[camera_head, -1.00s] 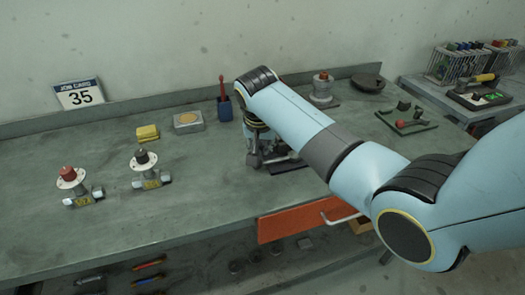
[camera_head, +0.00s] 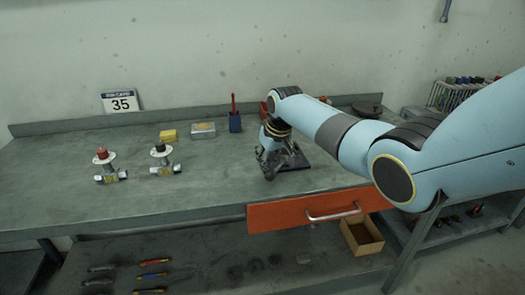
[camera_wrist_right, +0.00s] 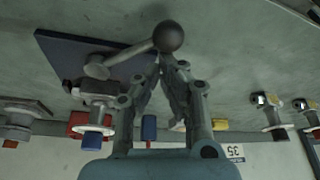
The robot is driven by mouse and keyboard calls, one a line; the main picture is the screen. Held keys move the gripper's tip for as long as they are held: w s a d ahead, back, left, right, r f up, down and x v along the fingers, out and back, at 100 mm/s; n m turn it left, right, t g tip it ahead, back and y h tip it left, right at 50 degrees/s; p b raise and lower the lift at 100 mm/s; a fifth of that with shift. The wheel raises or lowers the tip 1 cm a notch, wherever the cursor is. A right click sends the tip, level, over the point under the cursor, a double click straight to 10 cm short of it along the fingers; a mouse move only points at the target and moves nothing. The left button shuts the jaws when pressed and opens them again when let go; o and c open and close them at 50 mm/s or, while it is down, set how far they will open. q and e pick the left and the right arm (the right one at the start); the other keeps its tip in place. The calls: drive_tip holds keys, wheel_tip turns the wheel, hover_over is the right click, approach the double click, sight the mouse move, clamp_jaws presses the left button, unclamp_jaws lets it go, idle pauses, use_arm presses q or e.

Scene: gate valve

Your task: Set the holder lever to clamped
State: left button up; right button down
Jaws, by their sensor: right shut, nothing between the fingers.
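The holder (camera_wrist_right: 95,90) has a dark base plate (camera_wrist_right: 85,55) and shows upside down at the upper left of the right wrist view. Its lever (camera_wrist_right: 125,58) ends in a round black knob (camera_wrist_right: 168,37). My right gripper (camera_wrist_right: 170,62) is shut and empty, its fingertips just below the knob in that view; I cannot tell whether they touch it. In the head view the right gripper (camera_head: 266,170) is at the holder's base plate (camera_head: 293,160), and my arm hides much of the holder. The left gripper is not in view.
Two valves, one with a red top (camera_head: 102,155) and one with a black top (camera_head: 159,149), stand on the left of the bench. An orange drawer (camera_head: 280,214) is below. The front left bench is clear.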

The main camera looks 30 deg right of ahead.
drive_tip(key=shift+s+d+n, duration=0.1)
drive_tip(key=shift+s+n, duration=0.15)
drive_tip(key=shift+n, duration=0.05)
drive_tip(key=shift+s+p, duration=0.15)
drive_tip(key=shift+p, duration=0.15)
drive_tip(key=shift+s+d+f, duration=0.15)
drive_tip(key=shift+s+d, duration=0.05)
drive_tip(key=shift+s, duration=0.2)
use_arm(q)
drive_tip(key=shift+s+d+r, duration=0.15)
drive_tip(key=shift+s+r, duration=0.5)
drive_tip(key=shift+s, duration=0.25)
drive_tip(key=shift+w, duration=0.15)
